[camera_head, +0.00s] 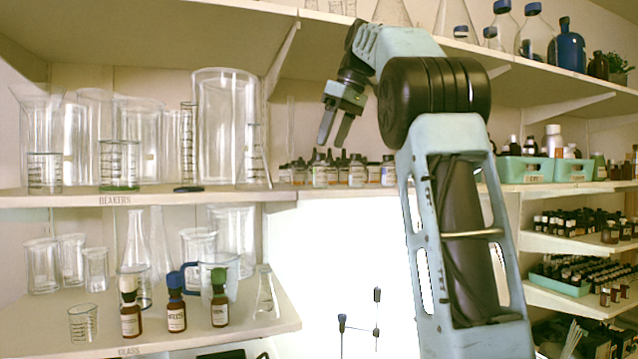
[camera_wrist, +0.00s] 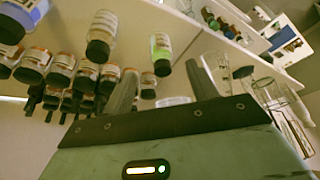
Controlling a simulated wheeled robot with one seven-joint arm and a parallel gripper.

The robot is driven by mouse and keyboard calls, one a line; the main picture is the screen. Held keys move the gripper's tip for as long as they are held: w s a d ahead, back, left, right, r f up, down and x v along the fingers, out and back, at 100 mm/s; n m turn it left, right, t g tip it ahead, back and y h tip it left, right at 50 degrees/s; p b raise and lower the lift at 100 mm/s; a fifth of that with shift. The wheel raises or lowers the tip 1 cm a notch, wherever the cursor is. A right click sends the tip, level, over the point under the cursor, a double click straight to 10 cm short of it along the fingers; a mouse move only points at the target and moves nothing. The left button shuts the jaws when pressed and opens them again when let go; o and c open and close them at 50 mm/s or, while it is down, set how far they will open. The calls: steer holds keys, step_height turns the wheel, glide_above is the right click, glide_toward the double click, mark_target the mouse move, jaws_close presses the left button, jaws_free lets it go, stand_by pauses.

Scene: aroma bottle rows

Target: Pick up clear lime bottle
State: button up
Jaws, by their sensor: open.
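A small clear bottle with a lime-green label (camera_wrist: 161,46) and a dark cap shows in the wrist view. It appears between and beyond the two fingers of my gripper (camera_wrist: 161,75), which are apart with nothing held. In the head view my gripper (camera_head: 333,132) hangs in front of the middle shelf, fingers pointing down, just above a row of small dark-capped bottles (camera_head: 357,171). I cannot tell which bottle in that row is the lime one.
Tall glass beakers (camera_head: 224,125) stand left of the row. Turquoise bins (camera_head: 525,170) are to the right. An upper shelf (camera_head: 190,38) overhangs the area.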

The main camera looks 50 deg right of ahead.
mark_target(323, 161)
steer(key=shift+p+x, duration=0.55)
steer(key=shift+x, duration=3.75)
steer(key=shift+w+a, duration=0.1)
steer(key=shift+c, duration=0.4)
steer(key=c, duration=1)
